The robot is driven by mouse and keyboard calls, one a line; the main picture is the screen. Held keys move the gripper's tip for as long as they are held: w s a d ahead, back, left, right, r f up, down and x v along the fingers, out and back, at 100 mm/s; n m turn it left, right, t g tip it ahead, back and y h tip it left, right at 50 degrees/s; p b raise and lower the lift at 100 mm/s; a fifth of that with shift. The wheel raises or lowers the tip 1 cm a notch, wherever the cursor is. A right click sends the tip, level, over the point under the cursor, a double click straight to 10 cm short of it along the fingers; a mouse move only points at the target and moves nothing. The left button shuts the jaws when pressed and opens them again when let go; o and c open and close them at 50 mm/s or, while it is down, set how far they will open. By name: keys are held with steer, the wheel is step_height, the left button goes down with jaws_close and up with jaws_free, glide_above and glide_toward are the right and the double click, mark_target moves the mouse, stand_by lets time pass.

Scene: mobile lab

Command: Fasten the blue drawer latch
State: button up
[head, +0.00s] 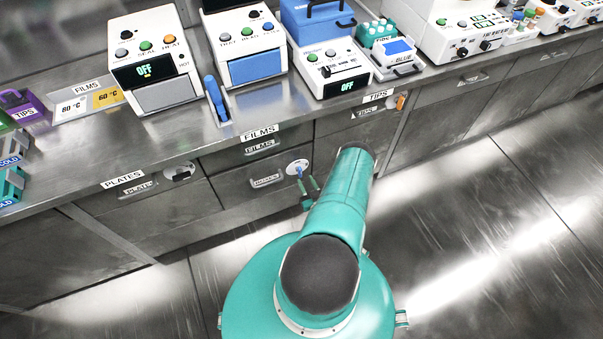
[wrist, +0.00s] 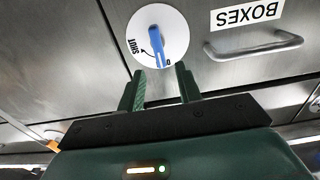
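The blue latch (wrist: 156,45) is a short lever on a white round plate (wrist: 172,22) on the drawer front marked BOXES. In the wrist view its free end points down, beside a partly hidden marking that starts with O; the word SHUT is printed to its left. The latch (head: 300,171) also shows in the head view. My gripper (wrist: 161,71) has its two green fingers apart and empty. The lever's tip is near the gap between the fingertips; I cannot tell whether they touch. In the head view my gripper (head: 309,190) is just below the latch.
A metal handle (wrist: 254,45) is right of the latch in the wrist view. The FILMS drawer (head: 259,146) is above, under the counter edge. PLATES (head: 140,188) and TIPS (head: 366,113) drawers lie to either side. Devices stand on the counter. The floor is clear.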

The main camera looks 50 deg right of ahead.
mark_target(301, 172)
steer(key=x, duration=0.5)
steer(key=shift+w, duration=0.1)
steer(key=shift+c, duration=0.4)
jaws_close()
